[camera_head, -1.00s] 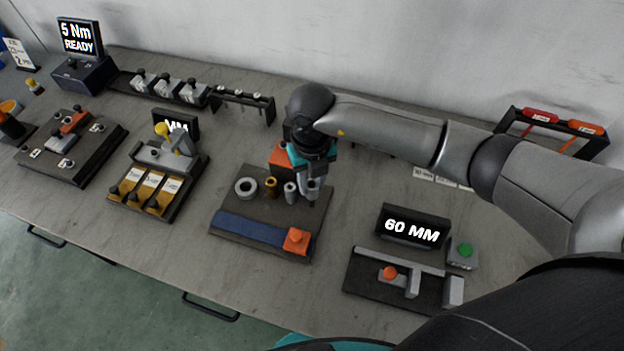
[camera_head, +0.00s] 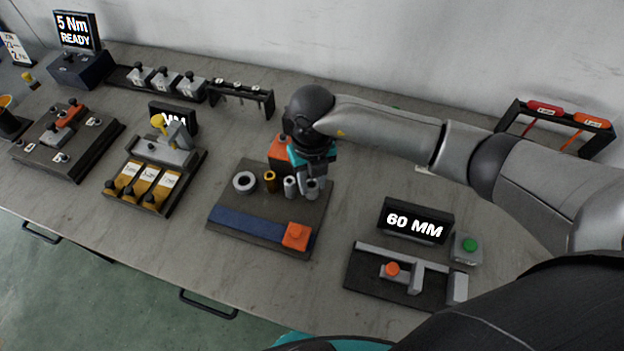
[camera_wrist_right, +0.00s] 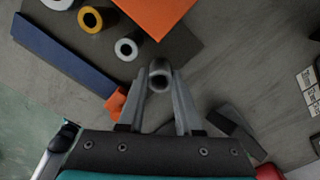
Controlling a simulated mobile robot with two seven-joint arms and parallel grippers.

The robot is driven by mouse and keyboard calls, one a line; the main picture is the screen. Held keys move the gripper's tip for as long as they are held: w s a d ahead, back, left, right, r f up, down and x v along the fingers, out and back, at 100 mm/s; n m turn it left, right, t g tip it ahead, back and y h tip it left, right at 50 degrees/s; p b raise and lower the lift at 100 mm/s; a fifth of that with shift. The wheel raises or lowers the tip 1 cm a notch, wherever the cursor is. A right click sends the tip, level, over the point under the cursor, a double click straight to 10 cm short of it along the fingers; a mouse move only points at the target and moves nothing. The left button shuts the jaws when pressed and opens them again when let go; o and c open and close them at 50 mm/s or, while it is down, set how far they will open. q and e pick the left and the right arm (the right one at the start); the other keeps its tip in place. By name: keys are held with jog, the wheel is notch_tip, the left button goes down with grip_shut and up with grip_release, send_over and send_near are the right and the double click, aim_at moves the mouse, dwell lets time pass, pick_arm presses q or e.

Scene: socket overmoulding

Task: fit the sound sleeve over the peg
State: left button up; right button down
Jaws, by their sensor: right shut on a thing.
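My right gripper (camera_head: 309,186) is low over the right part of a dark board (camera_head: 225,208), shut on a grey sleeve (camera_wrist_right: 160,79). In the right wrist view the sleeve's open bore shows between the fingertips. Beside it on the board stand a silver sleeve (camera_head: 290,187), a brass sleeve (camera_head: 270,181) and a wide pale ring (camera_head: 244,183). I cannot tell which is the sound sleeve. I cannot make out the peg for certain. My left gripper is not in view.
An orange block (camera_head: 281,149) stands behind the gripper. A blue strip (camera_head: 245,227) and a smaller orange block (camera_head: 296,236) lie along the board's front. A 60 MM display (camera_head: 416,222) and gauge fixture (camera_head: 365,278) stand to the right. Bare table lies between.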

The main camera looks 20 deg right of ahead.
jog(key=shift+f+b, duration=0.9)
jog(key=shift+f, duration=0.3)
jog(key=c, duration=0.5)
grip_release()
jog(key=shift+r, duration=0.1)
notch_tip(320, 180, up, 15)
jog(key=shift+r+p, duration=0.1)
jog(key=shift+p, duration=0.55)
